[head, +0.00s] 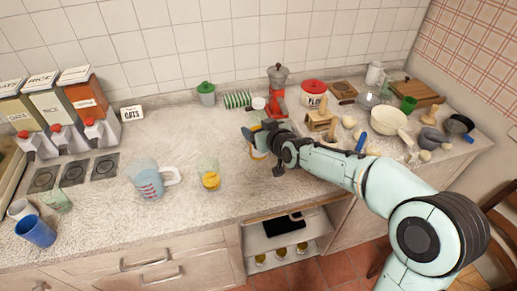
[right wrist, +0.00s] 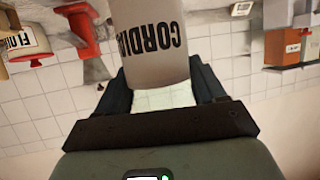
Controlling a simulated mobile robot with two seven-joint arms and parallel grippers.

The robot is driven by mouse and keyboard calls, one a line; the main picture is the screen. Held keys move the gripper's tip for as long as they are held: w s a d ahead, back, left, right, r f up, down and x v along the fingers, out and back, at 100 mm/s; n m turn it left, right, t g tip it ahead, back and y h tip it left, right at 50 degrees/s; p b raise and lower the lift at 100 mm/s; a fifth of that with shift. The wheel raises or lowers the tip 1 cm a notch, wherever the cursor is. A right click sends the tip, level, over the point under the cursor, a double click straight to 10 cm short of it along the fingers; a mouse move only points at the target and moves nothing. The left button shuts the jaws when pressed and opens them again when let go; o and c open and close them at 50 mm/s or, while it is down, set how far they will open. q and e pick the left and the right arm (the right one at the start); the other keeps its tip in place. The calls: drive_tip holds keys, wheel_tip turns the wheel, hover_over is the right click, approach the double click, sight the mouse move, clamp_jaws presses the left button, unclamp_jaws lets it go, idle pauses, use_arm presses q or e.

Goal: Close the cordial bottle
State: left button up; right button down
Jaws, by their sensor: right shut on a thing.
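The cordial bottle (right wrist: 155,70) fills the upper middle of the right wrist view, a pale body with black CORDIAL lettering upside down in the picture. My right gripper (right wrist: 165,98) is shut on it, with a dark finger on each side. In the head view my right gripper (head: 260,138) is over the middle of the counter and mostly hides the bottle. A little yellow shows beside its fingers. My left gripper is not in view.
A glass with yellow contents (head: 209,177) and a measuring jug (head: 148,182) stand left of my right gripper. A red coffee maker (head: 277,92) and a green rack (head: 237,100) stand behind it. The counter's back left middle is clear.

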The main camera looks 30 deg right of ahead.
drive_tip(key=shift+r, duration=0.15)
drive_tip(key=shift+f+b, duration=0.3)
drive_tip(key=shift+f, duration=2.6)
drive_tip(key=shift+f, duration=0.15)
drive_tip(key=shift+c, duration=0.5)
unclamp_jaws()
drive_tip(key=shift+f, duration=0.1)
